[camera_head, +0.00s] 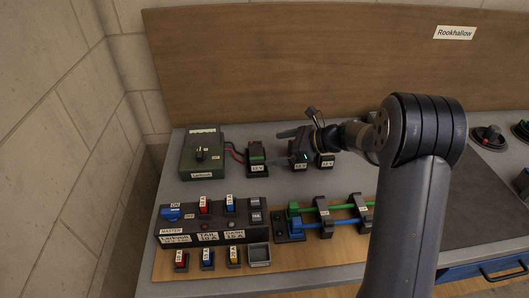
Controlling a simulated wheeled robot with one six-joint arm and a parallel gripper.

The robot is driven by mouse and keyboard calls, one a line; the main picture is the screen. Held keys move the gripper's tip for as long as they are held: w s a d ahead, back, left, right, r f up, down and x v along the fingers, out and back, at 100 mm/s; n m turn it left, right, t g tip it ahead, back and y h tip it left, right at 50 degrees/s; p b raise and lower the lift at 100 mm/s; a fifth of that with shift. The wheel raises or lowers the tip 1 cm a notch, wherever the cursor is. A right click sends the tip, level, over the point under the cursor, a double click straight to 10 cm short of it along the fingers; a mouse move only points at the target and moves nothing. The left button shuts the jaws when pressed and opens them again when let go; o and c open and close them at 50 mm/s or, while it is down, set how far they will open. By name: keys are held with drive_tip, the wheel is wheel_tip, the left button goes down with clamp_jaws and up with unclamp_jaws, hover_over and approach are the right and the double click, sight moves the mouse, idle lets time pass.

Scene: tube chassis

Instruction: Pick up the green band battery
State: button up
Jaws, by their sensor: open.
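A dark block with a small bright green mark (303,156) stands on the bench, just below my gripper in the picture.
A green box with a dial (203,152) and red leads stands at left. A dark switch panel (215,227) and green and blue bars (340,208) lie in front. A wooden board (250,60) rises behind. A small grey tray (259,255) is near the front.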

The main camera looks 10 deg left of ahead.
sight(257, 151)
drive_tip(key=p+x, duration=0.1)
drive_tip(key=x, duration=0.9)
drive_tip(key=shift+s, duration=0.15)
